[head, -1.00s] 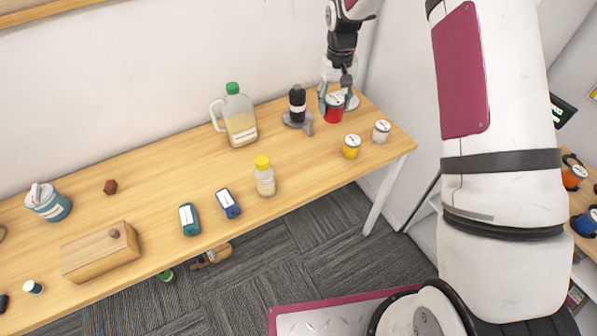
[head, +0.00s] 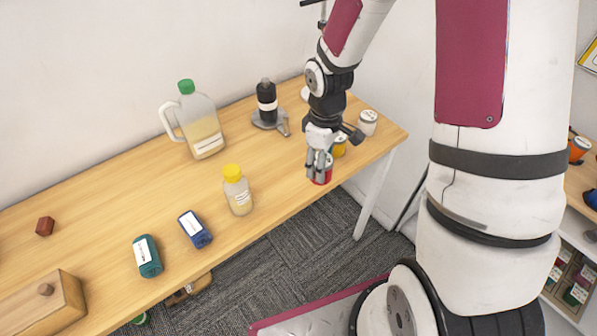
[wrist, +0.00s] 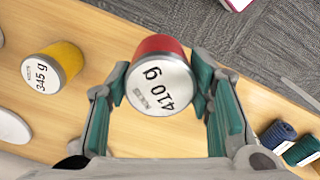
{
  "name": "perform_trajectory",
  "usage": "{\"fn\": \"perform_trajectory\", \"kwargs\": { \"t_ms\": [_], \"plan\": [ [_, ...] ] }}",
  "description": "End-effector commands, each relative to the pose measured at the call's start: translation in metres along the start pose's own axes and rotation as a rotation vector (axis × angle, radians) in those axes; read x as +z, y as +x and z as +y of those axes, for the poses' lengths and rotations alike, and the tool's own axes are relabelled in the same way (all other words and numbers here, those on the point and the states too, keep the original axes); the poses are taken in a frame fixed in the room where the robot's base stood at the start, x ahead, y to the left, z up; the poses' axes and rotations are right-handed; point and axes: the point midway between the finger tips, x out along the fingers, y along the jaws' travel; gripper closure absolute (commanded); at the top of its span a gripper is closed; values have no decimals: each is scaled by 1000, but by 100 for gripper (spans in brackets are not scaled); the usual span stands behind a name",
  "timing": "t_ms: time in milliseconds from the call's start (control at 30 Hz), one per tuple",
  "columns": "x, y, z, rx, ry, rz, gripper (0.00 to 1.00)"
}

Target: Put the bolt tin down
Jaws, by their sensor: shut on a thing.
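The tin in my grip is red (head: 322,177) with a pale lid marked 410 g; I take it to be the bolt tin. My gripper (head: 320,164) is shut on it near the table's front edge, at the right end. In the wrist view, the green-padded fingers of my gripper (wrist: 160,88) press on both sides of the red tin (wrist: 154,48), lid towards the camera. The fingers hide part of the tin in the head view. I cannot tell whether its base touches the wooden table (head: 275,205).
A yellow tin (wrist: 62,58) marked 345 g stands close by, partly behind my gripper in the head view. A white tin (head: 368,122) stands farther right. A yellow-capped bottle (head: 238,195) is left of my gripper. A black bottle (head: 267,103) and a jug (head: 200,130) stand behind.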

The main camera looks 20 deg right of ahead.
Motion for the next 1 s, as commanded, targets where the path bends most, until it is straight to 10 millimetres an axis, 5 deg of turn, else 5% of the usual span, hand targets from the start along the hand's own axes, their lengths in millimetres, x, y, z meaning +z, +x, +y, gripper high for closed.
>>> {"fn": "perform_trajectory", "kwargs": {
  "t_ms": [200, 467, 1000],
  "plan": [
    [43, 6, -27, -4, -425, 4, 97],
    [60, 8, -42, -5, -668, 12, 97],
    [-39, 19, 9, -5, -687, 14, 97]
  ]
}}
